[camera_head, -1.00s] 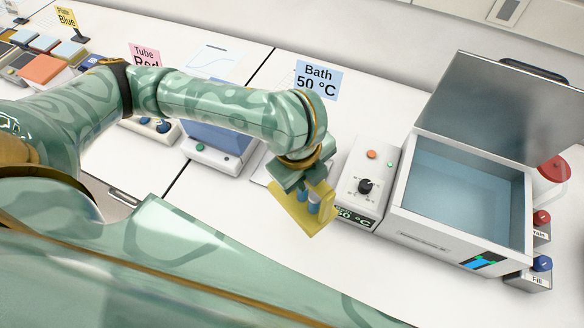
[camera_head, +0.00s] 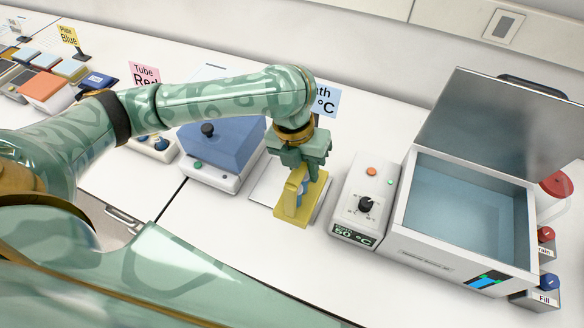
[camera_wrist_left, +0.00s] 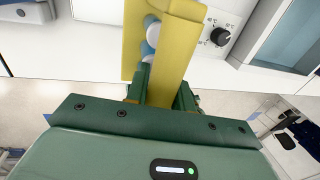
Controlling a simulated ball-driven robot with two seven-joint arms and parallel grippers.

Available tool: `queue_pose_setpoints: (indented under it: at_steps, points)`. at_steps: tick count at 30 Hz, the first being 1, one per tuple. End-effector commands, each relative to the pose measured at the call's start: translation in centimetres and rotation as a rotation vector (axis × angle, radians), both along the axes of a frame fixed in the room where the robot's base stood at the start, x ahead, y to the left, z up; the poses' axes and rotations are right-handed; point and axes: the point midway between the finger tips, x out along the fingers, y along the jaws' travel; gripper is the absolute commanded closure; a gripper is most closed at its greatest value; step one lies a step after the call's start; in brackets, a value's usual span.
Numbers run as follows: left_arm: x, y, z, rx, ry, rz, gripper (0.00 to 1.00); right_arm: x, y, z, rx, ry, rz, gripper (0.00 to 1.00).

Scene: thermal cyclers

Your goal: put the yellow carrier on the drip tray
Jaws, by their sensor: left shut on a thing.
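The yellow carrier (camera_head: 290,212) hangs upright from my left gripper (camera_head: 300,178), with blue tube parts showing in it. In the left wrist view, the carrier (camera_wrist_left: 178,45) stands between the fingers of my left gripper (camera_wrist_left: 160,88), with white and blue round tube ends at its left side. The gripper is shut on it. The drip tray (camera_head: 263,188) is a flat pale plate on the bench, partly hidden behind the carrier and gripper. The carrier is over the tray in the picture; I cannot tell whether it touches. My right gripper is not in view.
The bath's control box (camera_head: 366,198) stands close to the right of the tray, beside the open water bath (camera_head: 420,258). A blue-lidded cycler (camera_head: 225,150) is to the left. The Bath sign (camera_head: 327,100) stands behind my gripper. The bench front is clear.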

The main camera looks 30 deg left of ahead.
Motion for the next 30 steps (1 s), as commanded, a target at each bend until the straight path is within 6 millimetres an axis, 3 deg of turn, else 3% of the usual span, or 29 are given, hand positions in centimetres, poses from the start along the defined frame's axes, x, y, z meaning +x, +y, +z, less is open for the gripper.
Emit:
queue_pose_setpoints:
  at_steps: [6,13,22,30]
  points:
    - [3.2,3.0,-2.4,0.0,0.002,0.005,1.0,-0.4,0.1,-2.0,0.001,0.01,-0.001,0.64]
    - [5.3,4.9,-5.9,0.0,0.003,0.003,1.0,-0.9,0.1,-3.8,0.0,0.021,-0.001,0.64]
    - [6.5,6.1,-7.6,-0.001,0.0,0.002,1.0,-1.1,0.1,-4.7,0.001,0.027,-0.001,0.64]
    - [6.8,6.4,-11.1,0.0,0.001,0.001,1.0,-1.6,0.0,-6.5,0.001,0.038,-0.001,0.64]
